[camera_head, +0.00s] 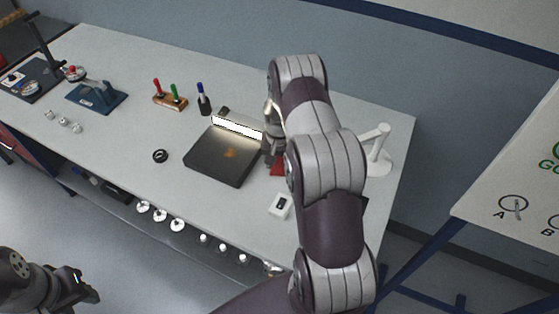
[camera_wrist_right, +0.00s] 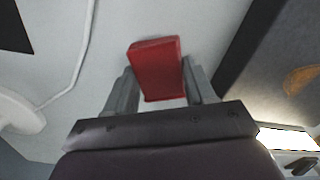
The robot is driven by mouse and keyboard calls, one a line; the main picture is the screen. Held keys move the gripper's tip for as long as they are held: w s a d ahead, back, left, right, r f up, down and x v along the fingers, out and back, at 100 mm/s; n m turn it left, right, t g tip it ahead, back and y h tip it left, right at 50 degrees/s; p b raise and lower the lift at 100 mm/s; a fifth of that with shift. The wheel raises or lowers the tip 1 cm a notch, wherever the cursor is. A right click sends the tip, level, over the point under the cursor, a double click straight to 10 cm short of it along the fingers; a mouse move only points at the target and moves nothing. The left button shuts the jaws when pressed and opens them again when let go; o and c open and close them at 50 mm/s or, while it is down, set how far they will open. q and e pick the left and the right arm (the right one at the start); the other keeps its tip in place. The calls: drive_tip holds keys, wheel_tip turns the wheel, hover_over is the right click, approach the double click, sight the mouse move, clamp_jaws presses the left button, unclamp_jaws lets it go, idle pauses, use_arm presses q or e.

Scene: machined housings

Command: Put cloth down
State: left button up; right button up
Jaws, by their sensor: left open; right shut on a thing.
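The red cloth (camera_wrist_right: 156,68) is a small folded red piece between the two fingers of my right gripper (camera_wrist_right: 162,92) in the right wrist view. In the head view a bit of the red cloth (camera_head: 277,166) shows beside the right edge of the black box, below my right gripper (camera_head: 272,150), mostly hidden by my right arm. I cannot tell whether the cloth touches the table. My left gripper (camera_head: 84,288) is open and empty at the lower left, off the front of the table.
A black box with a lit bar (camera_head: 215,160) stands just left of the cloth. A white device (camera_head: 280,206) lies in front and a white stand (camera_head: 378,150) is to the right. Screwdrivers in a wooden block (camera_head: 170,101) and a black ring (camera_head: 160,156) lie further left.

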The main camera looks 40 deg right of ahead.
drive_tip(key=shift+f, duration=0.3)
drive_tip(key=shift+w+a, duration=0.15)
drive_tip(key=shift+w, duration=0.05)
drive_tip(key=shift+f, duration=0.15)
drive_tip(key=o, duration=0.9)
drive_tip(key=shift+o, duration=0.2)
